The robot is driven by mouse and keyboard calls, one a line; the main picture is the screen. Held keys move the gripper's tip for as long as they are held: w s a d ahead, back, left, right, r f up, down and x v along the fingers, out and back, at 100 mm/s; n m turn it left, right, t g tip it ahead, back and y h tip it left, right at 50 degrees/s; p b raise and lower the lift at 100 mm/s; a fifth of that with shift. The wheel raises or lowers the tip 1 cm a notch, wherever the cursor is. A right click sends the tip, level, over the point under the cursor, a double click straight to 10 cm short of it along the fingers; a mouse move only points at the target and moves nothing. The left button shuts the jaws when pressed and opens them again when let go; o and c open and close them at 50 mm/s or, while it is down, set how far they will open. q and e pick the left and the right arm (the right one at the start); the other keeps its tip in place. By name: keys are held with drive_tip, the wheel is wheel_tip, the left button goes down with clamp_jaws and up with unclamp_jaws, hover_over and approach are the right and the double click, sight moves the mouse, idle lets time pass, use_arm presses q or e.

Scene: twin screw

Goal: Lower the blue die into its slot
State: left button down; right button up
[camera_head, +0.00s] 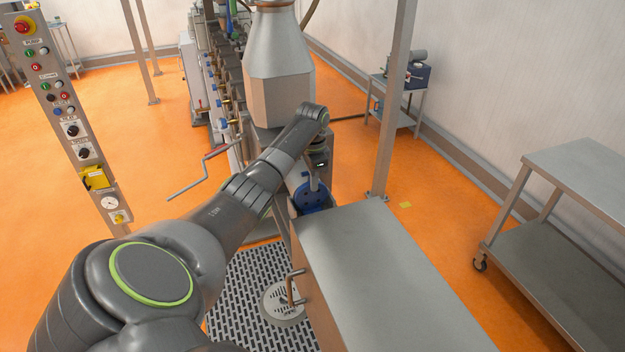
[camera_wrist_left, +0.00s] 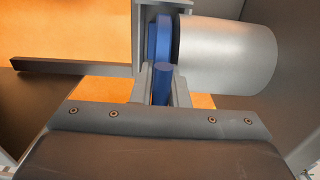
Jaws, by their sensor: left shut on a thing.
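The blue die (camera_head: 312,195) is a round disc with holes in its face, upright at the end of the machine in the head view. In the left wrist view the die (camera_wrist_left: 158,38) shows edge-on, with a blue stem (camera_wrist_left: 162,82) toward me. My left gripper (camera_wrist_left: 162,88) is shut on this stem; in the head view the gripper (camera_head: 318,174) is above the die, partly hidden by my wrist. A grey bracket (camera_wrist_left: 139,35) frames the die, beside a silver cylinder (camera_wrist_left: 232,55). I cannot tell how deep the die sits. My right gripper is out of view.
A steel cabinet top (camera_head: 370,265) lies just in front of the die, and a steel post (camera_head: 393,100) stands to its right. A wheeled steel table (camera_head: 580,165) stands far right.

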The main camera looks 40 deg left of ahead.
use_arm(q)
drive_tip(key=shift+f, duration=0.5)
idle(0.3)
drive_tip(key=c, duration=1.3)
unclamp_jaws()
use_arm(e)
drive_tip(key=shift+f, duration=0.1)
